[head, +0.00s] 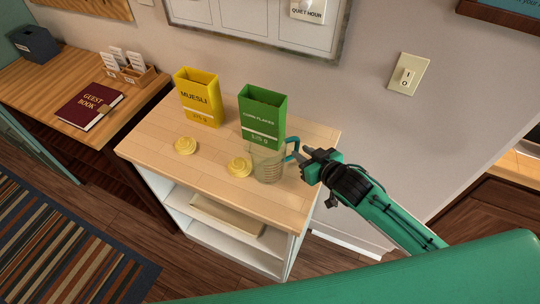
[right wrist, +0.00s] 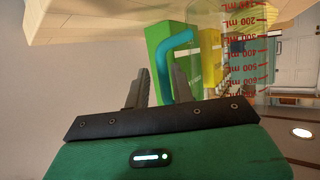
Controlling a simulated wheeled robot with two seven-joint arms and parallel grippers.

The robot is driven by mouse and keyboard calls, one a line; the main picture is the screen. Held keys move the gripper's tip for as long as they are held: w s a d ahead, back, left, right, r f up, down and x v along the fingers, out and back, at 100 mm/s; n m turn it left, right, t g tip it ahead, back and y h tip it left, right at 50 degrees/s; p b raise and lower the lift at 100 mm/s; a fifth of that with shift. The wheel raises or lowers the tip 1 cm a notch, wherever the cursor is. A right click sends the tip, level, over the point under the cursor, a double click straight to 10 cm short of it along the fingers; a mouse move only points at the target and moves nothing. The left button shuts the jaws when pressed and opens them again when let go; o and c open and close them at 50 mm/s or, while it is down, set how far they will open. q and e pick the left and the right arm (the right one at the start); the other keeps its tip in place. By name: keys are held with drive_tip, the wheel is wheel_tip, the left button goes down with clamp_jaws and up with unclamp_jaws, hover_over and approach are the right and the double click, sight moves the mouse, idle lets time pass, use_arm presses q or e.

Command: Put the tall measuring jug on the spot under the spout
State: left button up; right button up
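The clear measuring jug (head: 266,165) with a blue handle (head: 292,149) stands on the wooden top of a white shelf unit, in front of the green carton. In the right wrist view the jug (right wrist: 243,55) shows red mL marks, and its blue handle (right wrist: 165,75) appears between my fingers. My right gripper (head: 308,165) is at the handle side of the jug. In the right wrist view its two fingers (right wrist: 159,90) are apart, with a gap beside the handle. I see no spout or spot under one. My left gripper is not in view.
A yellow muesli carton (head: 198,98) and a green cornflakes carton (head: 262,116) stand behind. A desk with a guest book (head: 91,106) stands left.

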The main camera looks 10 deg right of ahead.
sight(298, 150)
drive_tip(key=shift+w+a+p, duration=0.25)
drive_tip(key=shift+w+p, duration=0.25)
drive_tip(key=shift+w, duration=0.05)
drive_tip(key=p+x, duration=0.1)
drive_tip(key=x, duration=0.2)
drive_tip(key=shift+a+f, duration=0.1)
drive_tip(key=shift+a, duration=0.1)
drive_tip(key=shift+w+a+f, duration=0.1)
drive_tip(key=shift+w+f, duration=0.15)
drive_tip(key=shift+w, duration=0.1)
clamp_jaws()
